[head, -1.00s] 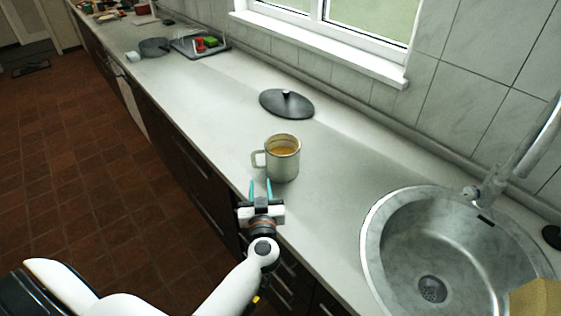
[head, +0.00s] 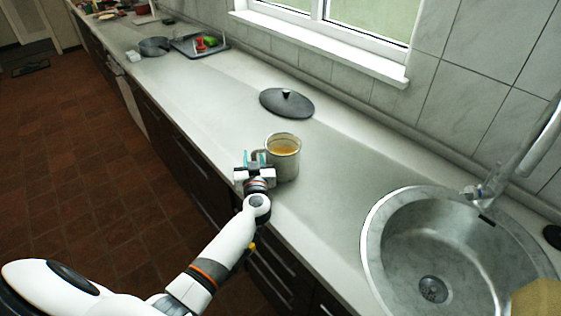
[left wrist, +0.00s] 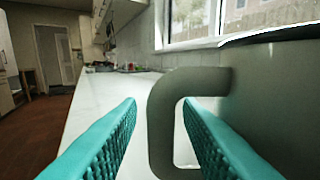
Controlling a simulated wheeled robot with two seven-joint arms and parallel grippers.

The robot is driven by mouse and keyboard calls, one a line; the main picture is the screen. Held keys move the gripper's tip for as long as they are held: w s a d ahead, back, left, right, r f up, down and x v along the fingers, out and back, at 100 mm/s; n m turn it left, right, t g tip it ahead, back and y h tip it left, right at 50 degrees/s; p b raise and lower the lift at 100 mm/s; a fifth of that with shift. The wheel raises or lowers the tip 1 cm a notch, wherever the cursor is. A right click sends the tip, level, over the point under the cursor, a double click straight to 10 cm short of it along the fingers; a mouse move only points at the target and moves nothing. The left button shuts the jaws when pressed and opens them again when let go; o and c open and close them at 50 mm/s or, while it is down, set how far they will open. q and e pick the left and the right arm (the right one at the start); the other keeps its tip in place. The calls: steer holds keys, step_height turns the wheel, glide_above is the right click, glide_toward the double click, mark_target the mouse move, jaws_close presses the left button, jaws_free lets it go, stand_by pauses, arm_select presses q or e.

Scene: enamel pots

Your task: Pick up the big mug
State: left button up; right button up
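The big mug (head: 285,160) is a grey-green enamel mug with an amber inside. It stands upright on the counter, its handle towards the left. My left gripper (head: 254,160) is at the handle side of the mug, low over the counter's front edge. In the left wrist view, the mug (left wrist: 280,95) fills the right side, and its handle (left wrist: 162,125) shows between the two teal fingers of my left gripper (left wrist: 165,135). The fingers are apart, with a gap on the left of the handle. My right gripper is not in view.
A dark pot lid (head: 287,102) lies on the counter (head: 215,105) behind the mug. A round steel sink (head: 400,255) with a tap (head: 492,185) is at the right. A grey pan (head: 154,47) and a dark tray (head: 190,50) stand far back left.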

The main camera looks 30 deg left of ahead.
arm_select(q)
steer(key=shift+c, duration=0.5)
jaws_close()
stand_by(0.8)
steer(key=shift+r, duration=0.1)
